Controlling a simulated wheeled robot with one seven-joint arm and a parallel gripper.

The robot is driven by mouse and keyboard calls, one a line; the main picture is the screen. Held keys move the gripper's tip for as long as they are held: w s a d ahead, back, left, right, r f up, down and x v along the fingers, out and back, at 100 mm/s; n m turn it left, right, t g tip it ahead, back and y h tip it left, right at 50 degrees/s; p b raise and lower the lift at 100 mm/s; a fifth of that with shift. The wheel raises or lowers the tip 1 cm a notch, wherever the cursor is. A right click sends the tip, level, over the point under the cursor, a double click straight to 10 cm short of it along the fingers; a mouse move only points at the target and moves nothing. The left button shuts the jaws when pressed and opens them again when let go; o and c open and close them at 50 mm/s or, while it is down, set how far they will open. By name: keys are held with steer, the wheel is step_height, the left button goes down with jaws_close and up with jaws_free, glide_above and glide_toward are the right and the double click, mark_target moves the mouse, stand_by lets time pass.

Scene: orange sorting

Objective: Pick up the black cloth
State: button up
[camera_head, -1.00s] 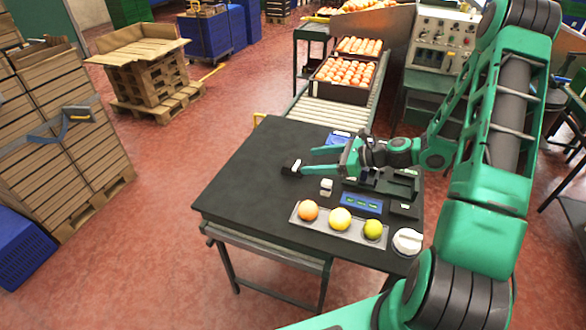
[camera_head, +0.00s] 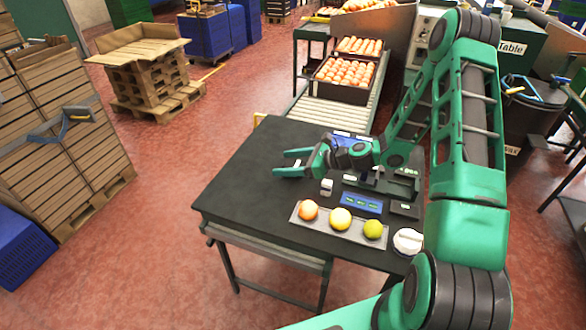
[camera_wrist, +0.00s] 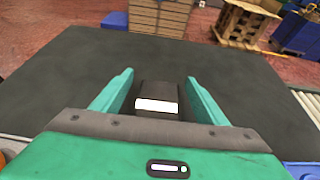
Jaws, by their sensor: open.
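The black cloth (camera_wrist: 158,90) is a small dark folded piece with a white band on its near side. In the wrist view it lies on the dark table top between my two fingers, with a gap on each side. My gripper (camera_head: 281,163) is open, its green fingers pointing left and low over the table; it also shows in the wrist view (camera_wrist: 158,78). In the head view the cloth is mostly hidden at the fingers.
The dark table (camera_head: 236,188) is bare at its left. A grey tray (camera_head: 326,228) holds an orange, a yellow and a green fruit. A small white item (camera_head: 327,187), a blue panel (camera_head: 361,204) and a round white-topped object (camera_head: 408,241) are also on the table.

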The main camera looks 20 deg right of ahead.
steer(key=c, duration=1.2)
steer(key=shift+c, duration=0.2)
steer(key=shift+r, duration=0.5)
step_height(320, 180, up, 3)
steer(key=shift+r, duration=0.15)
steer(key=s+a+r, duration=0.6)
steer(key=a+r, duration=0.1)
steer(key=a, duration=0.3)
steer(key=m+t+h, duration=0.3)
steer(key=m+h, duration=0.1)
glide_above(287, 161)
steer(key=s, duration=0.2)
steer(key=w+d+r+m+t+h, duration=0.1)
steer(key=w+d+r+m+h, duration=0.1)
steer(key=d, duration=0.6)
steer(key=shift+w+d+r+m+t+h, duration=0.15)
steer(key=shift+d+r+m+t+h, duration=0.15)
steer(key=shift+r+m, duration=0.3)
